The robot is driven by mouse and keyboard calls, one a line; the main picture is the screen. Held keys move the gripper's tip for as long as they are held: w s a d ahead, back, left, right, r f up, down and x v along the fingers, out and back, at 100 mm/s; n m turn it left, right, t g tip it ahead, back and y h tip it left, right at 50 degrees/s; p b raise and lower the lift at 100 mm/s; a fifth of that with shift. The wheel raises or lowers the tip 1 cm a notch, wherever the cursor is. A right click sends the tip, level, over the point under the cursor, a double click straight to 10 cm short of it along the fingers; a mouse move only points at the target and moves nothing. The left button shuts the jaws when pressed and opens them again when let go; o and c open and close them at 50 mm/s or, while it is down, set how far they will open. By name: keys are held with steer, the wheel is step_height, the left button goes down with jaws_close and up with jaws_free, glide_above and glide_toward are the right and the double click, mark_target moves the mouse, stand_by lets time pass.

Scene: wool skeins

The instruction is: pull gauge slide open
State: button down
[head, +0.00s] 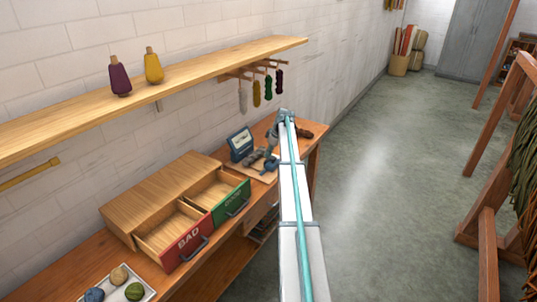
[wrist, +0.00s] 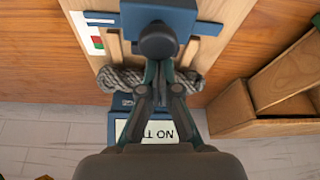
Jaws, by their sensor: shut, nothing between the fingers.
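The gauge stands on a wooden board on the bench, with a blue display unit (head: 241,144) at its back. In the wrist view its lit display (wrist: 135,131) shows partly covered lettering. The blue slide has a crossbar (wrist: 207,28) and a round dark-blue knob (wrist: 158,41). A grey twisted skein (wrist: 120,78) lies across the board between knob and display. My gripper (wrist: 159,66) is shut and empty, its fingertips at the knob's edge; I cannot tell whether they touch it. In the head view my gripper (head: 272,142) is small and partly hidden over the gauge.
Left of the gauge is a wooden cabinet with open red BAD (head: 183,244) and green GOOD (head: 232,203) drawers. A tray (head: 144,295) of wool balls is at the near end. A shelf (head: 200,70) with hanging skeins runs above the bench.

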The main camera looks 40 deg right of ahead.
mark_target(268, 160)
steer(key=w, duration=0.1)
steer(key=w+a, duration=0.1)
steer(key=w, duration=0.2)
steer(key=shift+a+r, duration=0.3)
steer(key=shift+r, duration=0.05)
steer(key=b+v, duration=0.3)
steer(key=v, duration=0.7)
steer(key=shift+s, duration=0.25)
